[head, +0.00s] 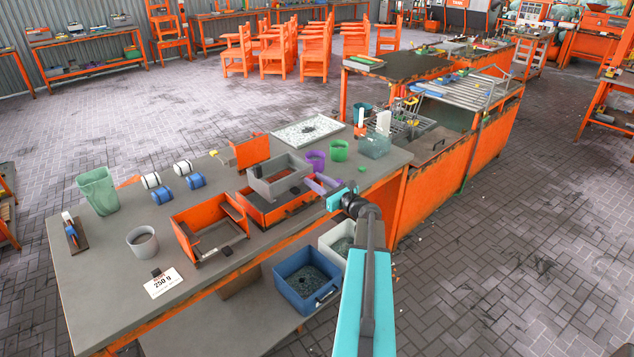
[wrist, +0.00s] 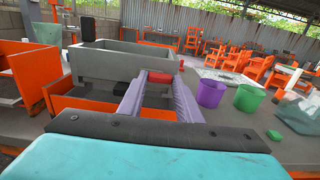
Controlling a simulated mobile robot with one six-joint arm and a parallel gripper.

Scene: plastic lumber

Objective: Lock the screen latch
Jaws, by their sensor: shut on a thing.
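My gripper (head: 318,184) reaches the right side of an orange box (head: 246,206) on the bench. In the wrist view its two lilac fingers (wrist: 158,88) close on a small red piece (wrist: 161,77), which looks like the screen latch. The red piece is at the right end of a grey open tray (head: 280,175). The tray sits on top of the orange box, and also shows in the wrist view (wrist: 105,66). An orange plate (head: 250,151) stands upright behind the tray. The fingers hide part of the latch, so I cannot tell its position.
An open orange box (head: 205,232) with a pale bar stands left of the tray. A purple cup (head: 316,161) and a green cup (head: 339,150) stand close to the right of my gripper. A speckled white board (head: 308,130) lies behind. Blue and white bins sit below the bench.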

